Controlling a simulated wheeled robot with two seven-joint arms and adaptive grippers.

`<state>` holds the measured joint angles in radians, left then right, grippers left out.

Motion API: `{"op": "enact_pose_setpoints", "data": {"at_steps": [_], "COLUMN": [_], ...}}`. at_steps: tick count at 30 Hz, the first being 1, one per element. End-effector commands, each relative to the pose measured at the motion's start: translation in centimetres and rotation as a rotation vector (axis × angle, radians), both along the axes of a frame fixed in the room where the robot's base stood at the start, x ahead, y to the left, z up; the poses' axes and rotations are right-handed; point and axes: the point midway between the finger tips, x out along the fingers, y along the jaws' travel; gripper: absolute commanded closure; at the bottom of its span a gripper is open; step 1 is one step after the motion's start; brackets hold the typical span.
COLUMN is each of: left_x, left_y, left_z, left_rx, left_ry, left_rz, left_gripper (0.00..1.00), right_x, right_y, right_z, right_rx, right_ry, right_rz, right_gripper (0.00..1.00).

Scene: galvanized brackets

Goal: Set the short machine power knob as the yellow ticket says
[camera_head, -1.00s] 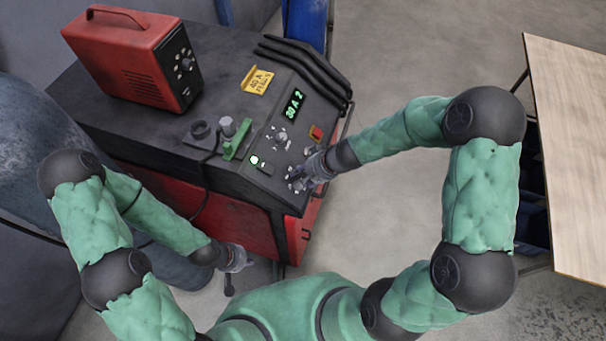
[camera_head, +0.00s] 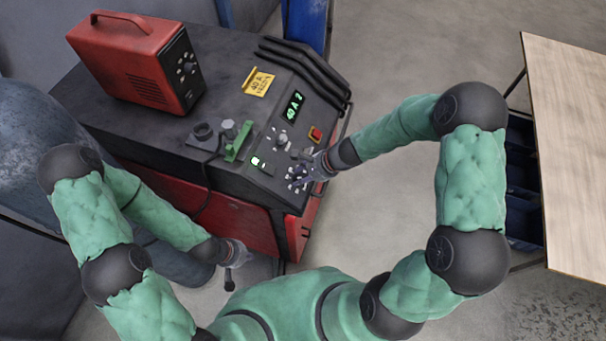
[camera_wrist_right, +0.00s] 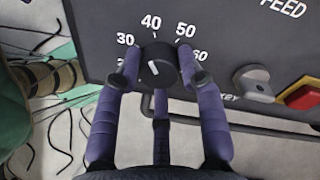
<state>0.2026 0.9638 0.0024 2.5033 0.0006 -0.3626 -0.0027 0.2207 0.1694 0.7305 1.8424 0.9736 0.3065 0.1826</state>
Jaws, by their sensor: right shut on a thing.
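The black power knob (camera_wrist_right: 158,58) with a white pointer mark sits on the dark machine panel (camera_wrist_right: 105,20), with a printed scale including 30, 40 and 50 around it. My right gripper (camera_wrist_right: 157,74) has its purple fingers around the knob and is shut on it. In the head view the right gripper (camera_head: 300,174) is at the panel's lower edge, hiding most of the knob. The green display (camera_head: 294,106) reads 40 A 2. The yellow ticket (camera_head: 258,82) reads 40 A on its top line; its lower line is too small. My left gripper (camera_head: 234,254) hangs in front of the machine, away from the panel.
A red box unit (camera_head: 140,62) stands on the machine top. A grey knob (camera_wrist_right: 253,84) and a red-and-yellow button (camera_wrist_right: 300,95) sit right of the held knob. A green clamp (camera_head: 239,142) lies on the machine. A wooden table (camera_head: 570,140) stands at right.

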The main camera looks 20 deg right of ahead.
Motion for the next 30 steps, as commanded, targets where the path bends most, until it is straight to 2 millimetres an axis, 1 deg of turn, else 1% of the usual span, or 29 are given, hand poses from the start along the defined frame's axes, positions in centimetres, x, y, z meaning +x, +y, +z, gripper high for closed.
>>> {"op": "enact_pose_setpoints", "data": {"at_steps": [3,10,27,28,30], "left_x": [-0.01,0.00,0.00,0.00,0.00], "left_y": [0.00,0.00,0.01,0.01,0.00], "left_z": [0.30,0.53,0.58,0.58,0.59], "left_rx": [0.000,0.000,0.000,0.000,0.000], "left_ry": [0.000,0.000,0.000,0.000,0.000], "left_rz": [0.000,0.000,0.000,0.000,0.000], "left_gripper": [1.00,1.00,1.00,1.00,1.00], "right_x": [0.05,0.05,0.02,0.02,0.01], "right_y": [-0.12,-0.11,-0.10,-0.10,-0.09], "right_z": [0.01,-0.04,-0.09,-0.09,-0.09], "right_rx": [0.021,0.051,0.061,0.061,0.060], "right_ry": [0.034,0.077,0.091,0.091,0.091], "right_rz": [-0.055,-0.119,-0.142,-0.142,-0.141], "right_gripper": [0.93,0.93,0.93,0.55,0.37]}}
